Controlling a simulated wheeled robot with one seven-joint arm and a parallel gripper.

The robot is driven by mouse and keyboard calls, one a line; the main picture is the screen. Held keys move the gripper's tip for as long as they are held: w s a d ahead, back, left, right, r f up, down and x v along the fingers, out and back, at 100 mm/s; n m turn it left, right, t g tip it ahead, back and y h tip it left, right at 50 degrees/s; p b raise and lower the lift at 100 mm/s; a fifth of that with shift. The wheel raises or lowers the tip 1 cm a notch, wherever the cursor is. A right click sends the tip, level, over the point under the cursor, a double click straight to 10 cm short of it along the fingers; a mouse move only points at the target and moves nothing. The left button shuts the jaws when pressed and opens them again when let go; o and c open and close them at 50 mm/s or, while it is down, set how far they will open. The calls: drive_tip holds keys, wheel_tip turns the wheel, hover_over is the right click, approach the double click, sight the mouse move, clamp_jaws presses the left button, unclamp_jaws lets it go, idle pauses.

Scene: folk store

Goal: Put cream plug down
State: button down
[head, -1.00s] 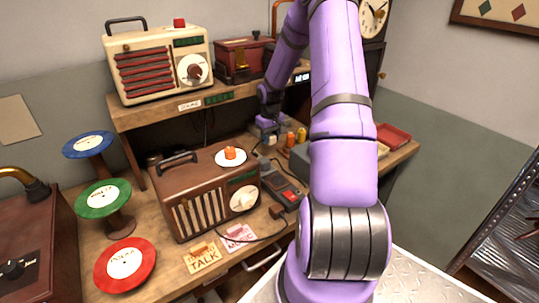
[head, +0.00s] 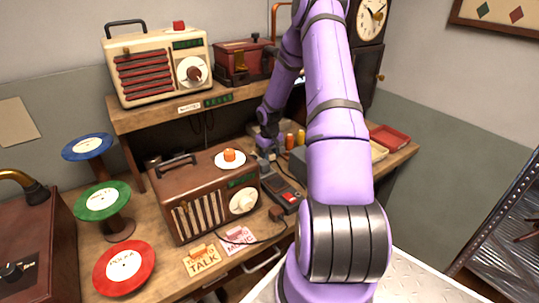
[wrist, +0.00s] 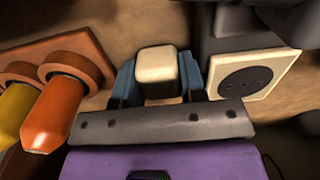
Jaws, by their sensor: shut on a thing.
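The cream plug (wrist: 157,68) is a small rounded block held between the blue fingers of my gripper (wrist: 157,84) in the wrist view. It is low over the wooden bench top; I cannot tell whether it touches it. To its right, and apart from it, is a cream-faced socket (wrist: 252,82) with a dark round face. In the head view my gripper (head: 268,148) is down behind the brown radio, and the plug cannot be made out there.
An orange peg (wrist: 55,115) and a yellow peg (wrist: 15,110) stand close on the left in the wrist view. The brown radio (head: 200,200) is in front of my gripper, below the shelf (head: 160,118). A red tray (head: 390,136) lies at the right.

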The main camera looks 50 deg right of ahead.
drive_tip(key=shift+f, duration=0.5)
drive_tip(key=c, duration=1)
unclamp_jaws()
drive_tip(key=shift+r, duration=0.1)
wheel_tip(320, 180, up, 8)
drive_tip(key=shift+r, duration=0.2)
drive_tip(key=s+a+r+n+t+h, duration=0.1)
drive_tip(key=s+a+r, duration=0.1)
drive_tip(key=a+r, duration=0.95)
drive_tip(key=s+a+r+t+h, duration=0.1)
drive_tip(key=s+a+r, duration=0.2)
drive_tip(key=a+r, duration=0.8)
drive_tip(key=s+a+r+t, duration=0.1)
drive_tip(key=s+a+r, duration=0.3)
drive_tip(key=s, duration=0.3)
drive_tip(key=s+a+r+n+t+y, duration=0.1)
drive_tip(key=s+a+r, duration=0.3)
drive_tip(key=s, duration=0.2)
drive_tip(key=s+a+r+t+y, duration=0.1)
drive_tip(key=s+a+r, duration=0.2)
drive_tip(key=s, duration=0.4)
drive_tip(key=shift+s+a+r+n, duration=0.15)
drive_tip(key=shift+s+a+r, duration=0.05)
drive_tip(key=shift+a, duration=0.25)
drive_tip(key=shift+s+a+r+n, duration=0.15)
drive_tip(key=shift+a+r, duration=0.05)
drive_tip(key=shift+a, duration=0.25)
